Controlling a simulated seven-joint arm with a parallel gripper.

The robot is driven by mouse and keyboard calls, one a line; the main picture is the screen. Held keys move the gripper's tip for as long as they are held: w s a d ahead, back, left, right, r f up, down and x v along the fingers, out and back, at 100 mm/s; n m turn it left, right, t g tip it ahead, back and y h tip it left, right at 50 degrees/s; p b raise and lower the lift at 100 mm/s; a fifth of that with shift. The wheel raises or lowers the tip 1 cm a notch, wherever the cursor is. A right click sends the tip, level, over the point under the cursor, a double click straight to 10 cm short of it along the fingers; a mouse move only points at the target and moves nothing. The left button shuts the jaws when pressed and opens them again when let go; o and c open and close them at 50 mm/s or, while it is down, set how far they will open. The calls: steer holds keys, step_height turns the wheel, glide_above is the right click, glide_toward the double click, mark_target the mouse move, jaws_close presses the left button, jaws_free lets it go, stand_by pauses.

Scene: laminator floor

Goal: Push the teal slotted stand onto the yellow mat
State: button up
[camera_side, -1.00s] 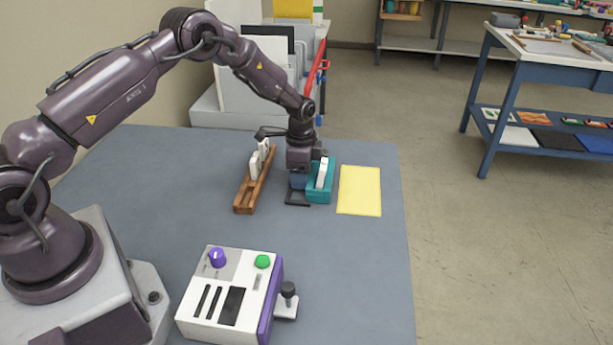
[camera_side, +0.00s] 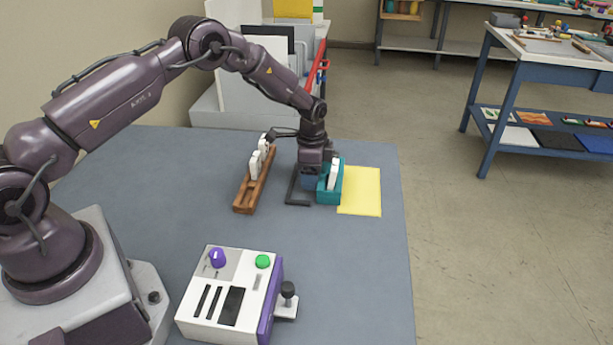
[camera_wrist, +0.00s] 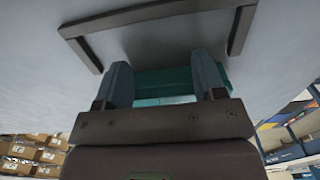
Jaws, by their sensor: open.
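The teal slotted stand (camera_side: 329,194) is upright with white pieces in its slots. Its right side meets the left edge of the yellow mat (camera_side: 366,190) and seems to overlap it slightly; most of the mat is bare. My gripper (camera_side: 311,183) is low over the table, directly left of the stand, and seems to touch its left side. In the wrist view, my gripper (camera_wrist: 162,72) has its two fingers apart, with the teal stand (camera_wrist: 165,84) showing between and behind them. The mat is not visible in the wrist view.
A dark U-shaped frame (camera_side: 290,196) lies flat on the table left of the stand. A wooden slotted rack (camera_side: 247,196) with white pieces stands further left. A white control box (camera_side: 228,295) is at the front. The table's right edge is just beyond the mat.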

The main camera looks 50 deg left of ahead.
mark_target(340, 173)
steer(key=shift+w+d, duration=0.1)
steer(key=shift+w, duration=0.05)
steer(key=shift+w+d, duration=0.75)
steer(key=shift+d, duration=0.05)
steer(key=shift+w+d, duration=0.1)
stand_by(0.4)
steer(key=shift+w+d, duration=0.8)
steer(key=shift+d, duration=0.05)
steer(key=shift+w, duration=0.1)
steer(key=shift+w+d, duration=0.55)
steer(key=shift+s, duration=0.1)
steer(key=shift+s+a, duration=0.1)
steer(key=shift+a, duration=0.1)
steer(key=shift+s+a, duration=0.2)
